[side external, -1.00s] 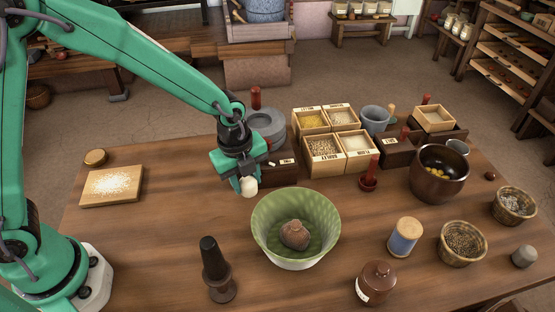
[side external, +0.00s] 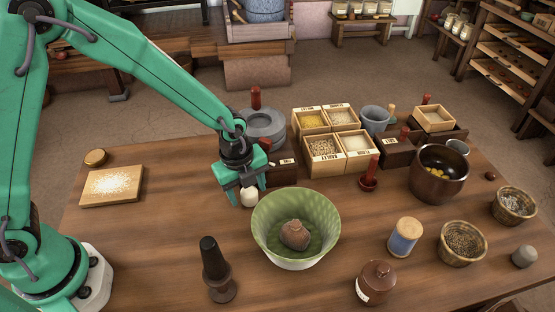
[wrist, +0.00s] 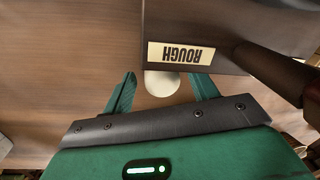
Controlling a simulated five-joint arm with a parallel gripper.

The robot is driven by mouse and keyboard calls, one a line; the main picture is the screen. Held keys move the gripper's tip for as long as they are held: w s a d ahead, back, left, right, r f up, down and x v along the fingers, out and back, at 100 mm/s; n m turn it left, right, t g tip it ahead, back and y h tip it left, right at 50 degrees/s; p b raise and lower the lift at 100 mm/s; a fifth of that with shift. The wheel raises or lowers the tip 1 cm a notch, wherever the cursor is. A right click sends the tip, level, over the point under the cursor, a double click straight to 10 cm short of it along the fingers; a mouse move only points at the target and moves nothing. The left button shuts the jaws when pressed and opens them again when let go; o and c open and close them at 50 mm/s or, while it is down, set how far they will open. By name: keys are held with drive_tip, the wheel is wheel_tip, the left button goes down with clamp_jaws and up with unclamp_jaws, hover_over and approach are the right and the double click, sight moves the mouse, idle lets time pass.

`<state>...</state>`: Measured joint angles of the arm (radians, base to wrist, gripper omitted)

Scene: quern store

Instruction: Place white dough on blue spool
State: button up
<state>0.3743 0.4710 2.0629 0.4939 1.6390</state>
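The white dough (side external: 250,197) is a small pale ball left of the green bowl, near the dark box marked ROUGH. My gripper (side external: 247,192) is over it, with one finger on each side. In the wrist view the dough (wrist: 162,84) shows between the two spread fingertips (wrist: 163,84), with gaps at both sides; the box edge hides part of it. My gripper is open. The blue spool (side external: 404,238), with a pale wooden top, stands upright at the right of the green bowl, away from my gripper.
A green bowl (side external: 270,233) holding a brown lump stands between dough and spool. The ROUGH box (wrist: 220,25) is close to my fingers. A brown lidded jar (side external: 376,284), a basket (side external: 462,242) and a dark bowl (side external: 438,175) surround the spool. The table's left middle is clear.

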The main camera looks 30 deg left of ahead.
sight(242, 193)
drive_tip(key=shift+r, duration=0.1)
wheel_tip(242, 193, up, 12)
drive_tip(key=s, duration=0.1)
drive_tip(key=shift+s+a, duration=0.15)
drive_tip(key=shift+a, duration=0.1)
idle(0.5)
idle(0.5)
drive_tip(key=s+a+r+n+t, duration=0.2)
drive_tip(key=s+a+r+n, duration=0.3)
drive_tip(key=n, duration=0.5)
drive_tip(key=s+a+r+n+t, duration=0.2)
drive_tip(key=s+a+r+n, duration=0.4)
drive_tip(key=s+a+n, duration=0.3)
drive_tip(key=shift+s+a+n+y, duration=0.2)
drive_tip(key=shift+n+y, duration=0.1)
drive_tip(key=shift+n, duration=0.9)
drive_tip(key=shift+o, duration=0.4)
drive_tip(key=shift+s+a+n, duration=0.25)
drive_tip(key=shift+s+n, duration=0.3)
drive_tip(key=shift+n, duration=0.25)
